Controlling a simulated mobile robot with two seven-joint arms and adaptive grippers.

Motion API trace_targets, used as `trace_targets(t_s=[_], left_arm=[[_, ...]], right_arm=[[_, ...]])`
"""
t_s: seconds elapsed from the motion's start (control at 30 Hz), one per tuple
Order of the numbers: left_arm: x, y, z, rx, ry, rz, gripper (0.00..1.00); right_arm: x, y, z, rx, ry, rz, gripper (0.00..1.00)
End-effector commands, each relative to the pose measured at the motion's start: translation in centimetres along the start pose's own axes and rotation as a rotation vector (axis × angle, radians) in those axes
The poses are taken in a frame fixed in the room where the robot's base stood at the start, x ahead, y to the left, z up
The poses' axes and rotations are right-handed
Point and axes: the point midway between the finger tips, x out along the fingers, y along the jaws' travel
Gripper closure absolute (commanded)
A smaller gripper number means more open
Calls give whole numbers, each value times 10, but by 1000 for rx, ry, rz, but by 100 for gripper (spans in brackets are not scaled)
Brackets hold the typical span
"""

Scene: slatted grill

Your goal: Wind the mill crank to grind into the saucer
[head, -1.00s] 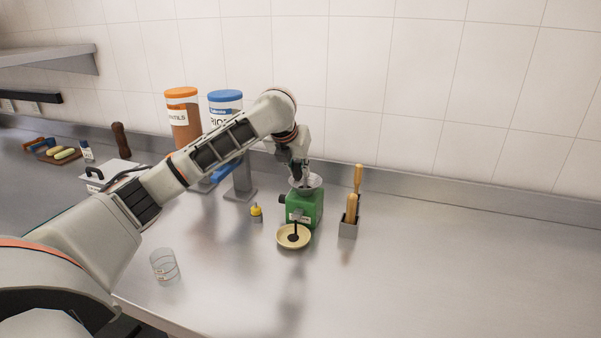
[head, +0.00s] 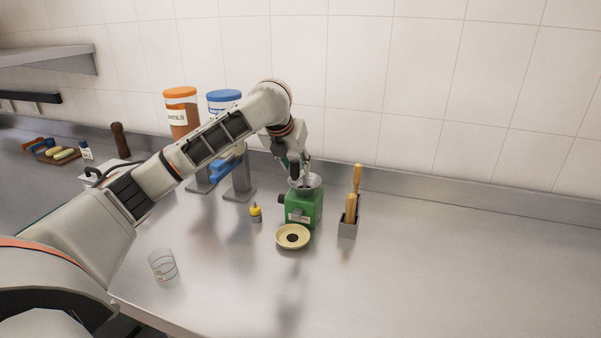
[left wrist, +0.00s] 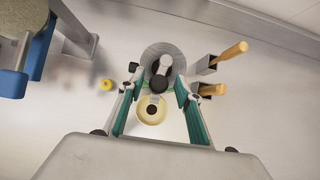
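The green mill (head: 304,208) stands upright on the counter, with a grey metal hopper (head: 312,187) on top. The crank's black knob (head: 294,170) stands above the hopper; it also shows in the left wrist view (left wrist: 158,83), beside the crank's pale hub (left wrist: 164,64). My left gripper (head: 297,165) is above the mill. In the left wrist view its green-sided fingers (left wrist: 160,84) are apart on either side of the knob, with gaps showing. The cream saucer (head: 283,243) lies in front of the mill, with a small dark heap (head: 292,237) in it. My right gripper is not in view.
A grey holder (head: 348,229) with wooden-handled tools (head: 351,207) stands close right of the mill. A small yellow-topped item (head: 255,212) is to its left. Jars on a stand (head: 239,185) are behind left; a glass (head: 163,265) is at front left. The right counter is clear.

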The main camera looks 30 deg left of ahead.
Motion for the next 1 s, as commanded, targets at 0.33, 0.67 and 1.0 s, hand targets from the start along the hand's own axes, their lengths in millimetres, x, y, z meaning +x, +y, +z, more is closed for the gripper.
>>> trace_targets(t_s=[0.33,0.67,1.0], left_arm=[[-32,0,0,2,0,1,66],[-48,0,-1,1,2,0,66],[-48,0,-1,1,2,0,66]], right_arm=[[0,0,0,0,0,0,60],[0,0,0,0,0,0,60],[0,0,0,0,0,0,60]])
